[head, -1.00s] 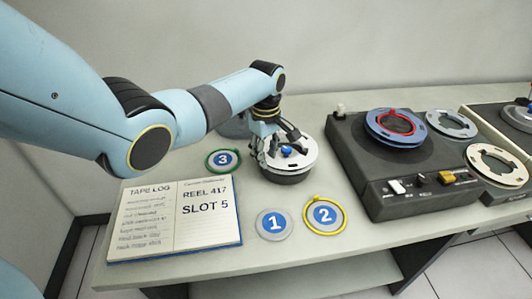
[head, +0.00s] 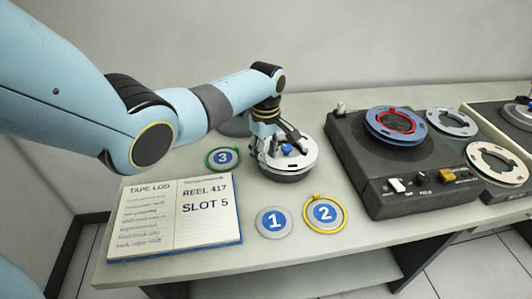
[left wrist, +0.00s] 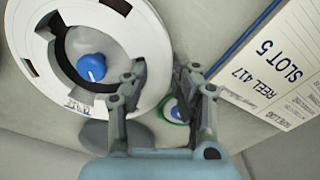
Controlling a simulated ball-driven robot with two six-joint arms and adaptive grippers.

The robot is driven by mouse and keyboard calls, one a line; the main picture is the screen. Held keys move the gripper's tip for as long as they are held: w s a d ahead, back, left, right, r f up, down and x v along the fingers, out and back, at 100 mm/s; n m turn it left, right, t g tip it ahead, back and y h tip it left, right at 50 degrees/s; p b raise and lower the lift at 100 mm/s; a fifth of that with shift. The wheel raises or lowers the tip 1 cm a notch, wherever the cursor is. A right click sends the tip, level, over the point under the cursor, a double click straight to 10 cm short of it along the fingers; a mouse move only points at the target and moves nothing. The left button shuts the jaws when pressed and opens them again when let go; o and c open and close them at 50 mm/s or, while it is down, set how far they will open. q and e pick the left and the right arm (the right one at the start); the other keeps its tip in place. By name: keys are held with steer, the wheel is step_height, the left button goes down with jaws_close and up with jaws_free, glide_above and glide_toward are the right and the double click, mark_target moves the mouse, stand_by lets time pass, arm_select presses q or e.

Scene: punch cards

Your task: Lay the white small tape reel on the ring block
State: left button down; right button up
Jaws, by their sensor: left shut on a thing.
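The white small tape reel (head: 304,163) is flat over a dark round block (head: 287,179), which I take to be the ring block and which is mostly hidden under it. A blue knob (head: 287,149) shows in the reel's central opening. My left gripper (head: 270,151) reaches down at the reel's left side and is shut on its rim. In the left wrist view the fingers (left wrist: 160,76) are at the edge of the reel (left wrist: 146,40), and the blue knob (left wrist: 91,67) stands off-centre in the opening. I cannot tell whether the reel touches the block. My right gripper is out of view.
A tape deck (head: 390,185) with a blue reel (head: 380,133) stands to the right, with more white reels beyond. Number discs 1 (head: 274,222), 2 (head: 325,213) and 3 (head: 222,158) and an open tape log (head: 175,230) lie in front and left. A grey disc (head: 234,126) is behind the gripper.

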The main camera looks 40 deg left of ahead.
arm_select(q)
steer(key=shift+f+b, duration=0.55)
steer(key=shift+f, duration=0.35)
steer(key=c, duration=1)
jaws_free()
steer(key=c, duration=0.3)
steer(key=shift+c, duration=0.2)
steer(key=shift+r, duration=0.15)
step_height(320, 180, up, 9)
steer(key=p, duration=0.9)
steer(key=shift+p, duration=0.35)
steer(key=shift+f, duration=0.2)
